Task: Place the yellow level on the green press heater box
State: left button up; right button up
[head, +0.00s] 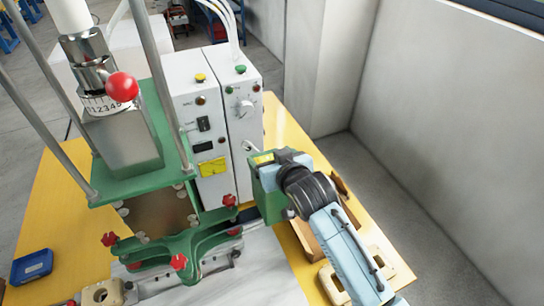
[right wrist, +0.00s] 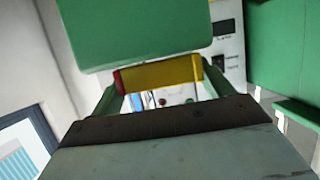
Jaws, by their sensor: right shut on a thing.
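The yellow level (head: 262,158) shows at the tip of my right gripper (head: 276,160) in the head view, at the top edge of the green heater box (head: 267,196). In the right wrist view, the level (right wrist: 160,75) is a yellow bar with a dark red end, held between the fingers of my right gripper (right wrist: 162,84). The green box (right wrist: 135,30) fills the top of that view, close to the level. I cannot tell whether the level touches the box. My gripper hides part of both. My left gripper is not in view.
The green press (head: 190,243) with red knobs stands left of the box. The white control cabinet (head: 217,120) stands behind. A brown wooden tray (head: 308,243) lies partly under my right arm. A blue block (head: 32,266) is at the far left of the yellow table (head: 60,195).

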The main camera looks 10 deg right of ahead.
jog(key=o, duration=0.9)
jog(key=shift+f, duration=0.1)
jog(key=shift+o, duration=0.2)
jog(key=shift+r, duration=0.2)
jog(key=b+v, duration=0.1)
jog(key=v, duration=1.1)
